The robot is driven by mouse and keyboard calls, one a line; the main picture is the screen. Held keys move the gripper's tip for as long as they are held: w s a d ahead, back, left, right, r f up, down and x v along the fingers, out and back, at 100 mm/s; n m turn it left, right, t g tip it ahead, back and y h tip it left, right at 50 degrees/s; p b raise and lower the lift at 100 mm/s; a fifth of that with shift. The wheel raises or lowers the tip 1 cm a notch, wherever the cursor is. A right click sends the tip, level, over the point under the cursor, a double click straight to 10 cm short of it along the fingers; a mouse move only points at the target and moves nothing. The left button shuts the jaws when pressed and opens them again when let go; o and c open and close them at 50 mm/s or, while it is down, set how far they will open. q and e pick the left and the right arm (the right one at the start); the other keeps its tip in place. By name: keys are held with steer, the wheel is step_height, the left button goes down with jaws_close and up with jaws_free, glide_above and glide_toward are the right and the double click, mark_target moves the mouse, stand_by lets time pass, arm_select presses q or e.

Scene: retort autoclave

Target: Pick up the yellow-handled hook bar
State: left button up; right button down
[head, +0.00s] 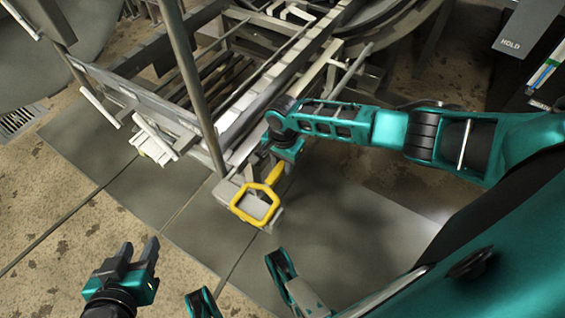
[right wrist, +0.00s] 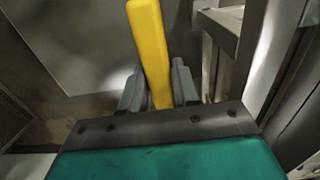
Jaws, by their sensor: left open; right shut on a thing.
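The yellow-handled hook bar shows its yellow looped handle (head: 235,205) in the head view, at the near end of the metal frame. A yellow stem runs from the loop up to my right gripper (head: 275,160). In the right wrist view the yellow bar (right wrist: 151,50) passes between the two dark fingers of my right gripper (right wrist: 158,90), which is shut on it. I cannot make out the hook end. My left gripper (head: 138,250) is open and empty at the lower left, above the floor, well apart from the handle.
A metal cart frame (head: 150,101) with rails and an upright post (head: 190,85) stands just beyond the handle. White levers (head: 155,140) stick out at its left. Grey floor plates (head: 330,215) are clear on the near side. A grey panel marked HOLD (head: 515,30) is at upper right.

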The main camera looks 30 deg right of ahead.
steer(key=shift+w+r+p, duration=0.1)
steer(key=shift+r+p, duration=0.25)
steer(key=shift+r, duration=0.45)
arm_select(q)
steer(key=s+a+r+y+p, duration=0.1)
steer(key=a+r+p, duration=0.3)
steer(key=r+p, duration=1)
steer(key=s+p, duration=0.1)
steer(key=p, duration=0.5)
steer(key=shift+a, duration=0.2)
arm_select(e)
steer(key=s+a+r+n, duration=0.1)
steer(key=r+n, duration=0.5)
steer(key=r, duration=1.8)
steer(key=s+a+r+n, duration=0.2)
steer(key=r+n, duration=0.4)
steer(key=r, duration=1.8)
steer(key=shift+s, duration=0.4)
arm_select(q)
steer(key=shift+s, duration=0.1)
arm_select(e)
steer(key=c, duration=1.4)
jaws_free()
arm_select(q)
steer(key=shift+d+f, duration=0.1)
arm_select(e)
jaws_close()
